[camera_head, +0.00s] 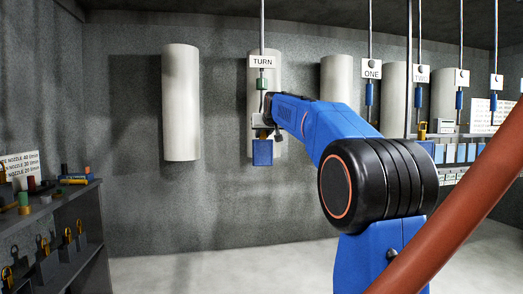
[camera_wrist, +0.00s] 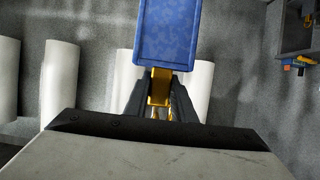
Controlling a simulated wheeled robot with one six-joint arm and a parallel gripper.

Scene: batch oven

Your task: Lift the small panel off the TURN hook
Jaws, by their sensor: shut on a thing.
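The small blue panel (camera_head: 262,153) hangs upright below the TURN sign (camera_head: 262,62) in the head view. In the wrist view the panel (camera_wrist: 168,30) fills the top middle, with a yellow metal piece (camera_wrist: 160,86) at its near edge. My gripper (camera_head: 265,132) is just above the panel and below the green fitting (camera_head: 262,84) on the TURN rod. In the wrist view my gripper (camera_wrist: 157,100) has both fingers closed on the yellow piece. The hook's lower end is largely hidden by my gripper, so I cannot tell whether the panel still touches it.
Pale cylinders (camera_head: 181,102) stand along the grey wall behind. More rods with tags, such as ONE (camera_head: 372,69), hang to the right. A shelf (camera_head: 60,215) with locks and spools is at left. A red-brown pipe (camera_head: 460,200) crosses the near right. Floor below the panel is clear.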

